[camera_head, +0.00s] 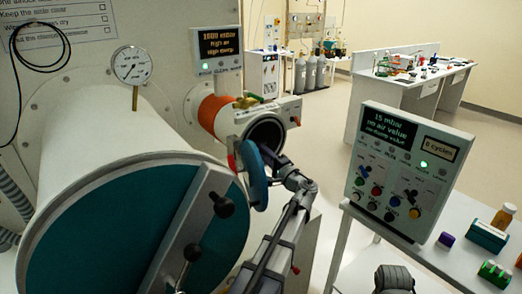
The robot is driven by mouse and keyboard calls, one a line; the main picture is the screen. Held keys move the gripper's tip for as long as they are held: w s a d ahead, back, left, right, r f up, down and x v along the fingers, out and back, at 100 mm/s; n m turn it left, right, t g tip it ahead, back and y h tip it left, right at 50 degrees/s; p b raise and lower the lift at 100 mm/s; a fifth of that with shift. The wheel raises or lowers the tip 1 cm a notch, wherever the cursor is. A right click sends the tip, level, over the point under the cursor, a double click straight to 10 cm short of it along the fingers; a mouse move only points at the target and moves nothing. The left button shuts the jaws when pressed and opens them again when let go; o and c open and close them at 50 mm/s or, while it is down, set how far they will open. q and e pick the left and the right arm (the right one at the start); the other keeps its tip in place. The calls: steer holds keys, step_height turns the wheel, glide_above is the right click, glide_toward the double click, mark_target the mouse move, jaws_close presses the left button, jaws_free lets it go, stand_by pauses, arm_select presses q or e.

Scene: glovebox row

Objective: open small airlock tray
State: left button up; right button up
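The small airlock (218,112) is a white tube with an orange band, set in the glovebox wall. Its round mouth (266,132) is open and dark inside. Its teal door (252,177) hangs swung aside, seen nearly edge-on. My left gripper (270,155) is at the lower part of the mouth, with my grey arm coming up from below. Its fingers are too small and dark to tell open from shut. The tray cannot be made out in the dark opening. My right gripper does not show.
The large airlock with its shut teal door (130,235) and black-knobbed bar fills the left. A control panel (405,170) reading 15 mbar stands on a white table at right, with small boxes and a bottle (503,216). A bench (400,85) stands behind.

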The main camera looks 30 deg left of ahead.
arm_select(q)
steer(key=shift+w+a, duration=0.2)
steer(key=shift+a, duration=0.2)
jaws_close()
stand_by(1.3)
